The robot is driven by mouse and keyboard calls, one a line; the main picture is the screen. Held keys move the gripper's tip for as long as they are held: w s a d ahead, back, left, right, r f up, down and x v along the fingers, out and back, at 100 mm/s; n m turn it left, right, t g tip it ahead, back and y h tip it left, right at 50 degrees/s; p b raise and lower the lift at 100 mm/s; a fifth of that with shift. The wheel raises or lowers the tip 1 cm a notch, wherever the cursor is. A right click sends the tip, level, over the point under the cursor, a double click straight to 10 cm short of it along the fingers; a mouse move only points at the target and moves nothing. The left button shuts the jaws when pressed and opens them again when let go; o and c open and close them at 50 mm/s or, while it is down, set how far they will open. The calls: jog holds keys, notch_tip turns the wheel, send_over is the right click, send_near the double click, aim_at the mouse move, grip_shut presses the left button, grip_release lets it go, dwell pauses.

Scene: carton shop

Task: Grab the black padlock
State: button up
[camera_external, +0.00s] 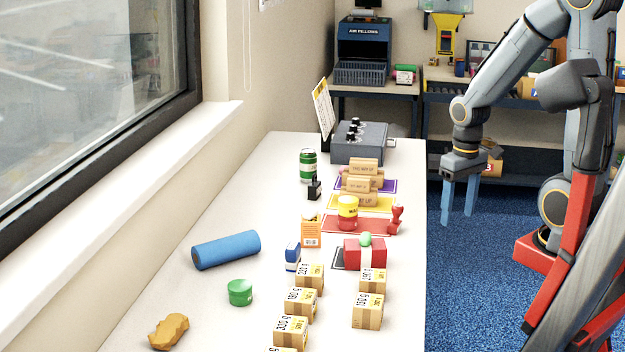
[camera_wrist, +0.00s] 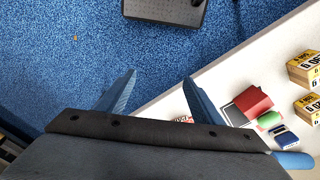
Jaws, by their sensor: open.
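A small black object (camera_external: 314,190) stands on the white table, in front of the green can and left of the yellow mat. It looks like the black padlock, but it is too small to make out its shape surely. I do not see it in the wrist view. My gripper (camera_external: 458,218) hangs off the table's right edge, over the blue floor, pointing down. Its two blue fingers are apart with nothing between them, and they also show in the wrist view (camera_wrist: 160,76).
Small cartons (camera_external: 367,310) stand at the table's front. A red box (camera_external: 352,252), red stamp (camera_external: 396,218), red jar (camera_external: 347,212) and orange box (camera_external: 311,231) stand nearer the middle. A grey control box (camera_external: 358,145) is at the back. The left side holds a blue roll (camera_external: 226,249).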

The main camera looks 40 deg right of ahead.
notch_tip(320, 180, up, 6)
jog(key=r, duration=0.1)
jog(key=n+t+y+p, duration=0.3)
jog(key=n+p, duration=0.2)
jog(key=n, duration=0.2)
send_over(315, 183)
jog(key=s+d, duration=0.1)
jog(key=s, duration=0.1)
notch_tip(315, 183, down, 6)
jog(key=shift+d+p+x, duration=0.2)
jog(key=shift+p+x, duration=0.55)
jog(key=shift+x, duration=1.1)
jog(key=shift+d+p+x, duration=0.2)
jog(key=shift+p+x, duration=0.5)
jog(key=shift+x, duration=1.2)
jog(key=shift+f, duration=0.1)
jog(key=c, duration=1.4)
